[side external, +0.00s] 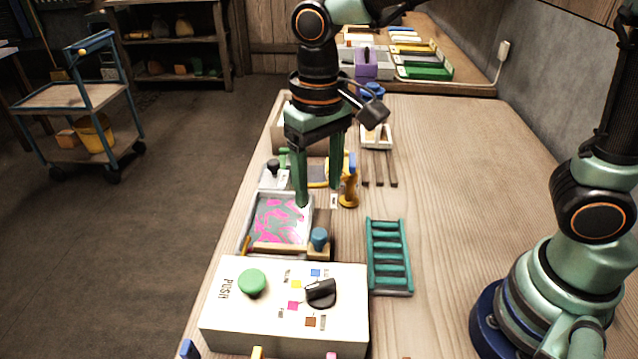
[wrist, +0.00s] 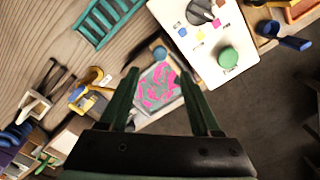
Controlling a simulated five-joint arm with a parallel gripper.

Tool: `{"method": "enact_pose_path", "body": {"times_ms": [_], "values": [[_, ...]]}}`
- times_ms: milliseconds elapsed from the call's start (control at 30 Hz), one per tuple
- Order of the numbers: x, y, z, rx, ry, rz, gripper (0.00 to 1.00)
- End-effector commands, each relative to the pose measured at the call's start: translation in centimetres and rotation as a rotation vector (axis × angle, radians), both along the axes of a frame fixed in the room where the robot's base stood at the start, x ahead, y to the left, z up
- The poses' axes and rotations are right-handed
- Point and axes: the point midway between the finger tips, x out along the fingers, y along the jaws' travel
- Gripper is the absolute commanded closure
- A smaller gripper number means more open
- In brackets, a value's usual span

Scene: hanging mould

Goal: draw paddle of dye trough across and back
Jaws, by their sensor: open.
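The dye trough (side external: 284,194) is a pale, shallow tray of pink and teal swirls near the table's left edge. It also shows between my fingers in the wrist view (wrist: 157,88). What looks like the paddle is a wooden bar (side external: 280,248) across the trough's near end. A blue knob (side external: 319,237) stands at the bar's right end, and it shows in the wrist view (wrist: 160,53). My gripper (side external: 320,195) is open and empty, pointing down above the far right part of the trough. The knob lies nearer the side camera than my fingers, apart from them.
A white box (side external: 225,325) with a green push button and black dial stands just before the trough. A teal rack (side external: 390,257) lies to the right. A yellow-brown stand (side external: 349,192) is close beside my right finger.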

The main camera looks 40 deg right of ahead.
Motion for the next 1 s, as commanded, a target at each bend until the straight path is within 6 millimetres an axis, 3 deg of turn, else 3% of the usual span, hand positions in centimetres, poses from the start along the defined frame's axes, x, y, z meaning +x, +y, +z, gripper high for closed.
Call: {"method": "enact_pose_path", "body": {"times_ms": [300,500,933,967,1000], "values": [[-0.1,-0.1,-6.2,-0.003,0.005,0.000,0.36],[0.0,-0.1,-8.7,-0.001,0.002,0.000,0.36],[0.0,-0.1,-9.7,0.000,0.000,0.000,0.36],[0.0,-0.1,-9.6,0.000,0.000,0.000,0.43],[0.0,-0.1,-9.6,0.000,0.000,0.000,0.59]]}}
